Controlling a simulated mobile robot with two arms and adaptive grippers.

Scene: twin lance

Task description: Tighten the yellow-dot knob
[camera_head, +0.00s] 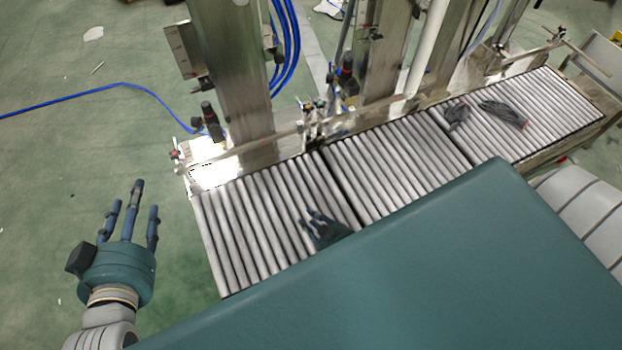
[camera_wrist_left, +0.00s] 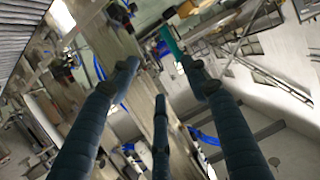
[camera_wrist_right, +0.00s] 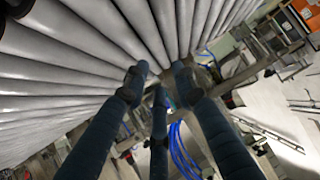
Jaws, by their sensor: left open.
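No yellow dot can be made out in any view. Small black knob-like parts sit on the machine frame: one (camera_head: 209,112) by the left post and another (camera_head: 347,76) by the middle post. My left gripper (camera_head: 133,200) is open and empty, fingers spread, over the green floor left of the conveyor. Its spread fingers (camera_wrist_left: 162,80) show in the left wrist view with nothing between them. My right gripper (camera_head: 314,218) is over the conveyor rollers, its fingers apart and empty. Those fingers (camera_wrist_right: 160,80) also show in the right wrist view. My teal body hides the right forearm.
A roller conveyor (camera_head: 240,215) runs from lower left to upper right. Metal posts (camera_head: 235,75) and a side rail stand along its far edge. A blue hose (camera_head: 122,84) crosses the open green floor at left.

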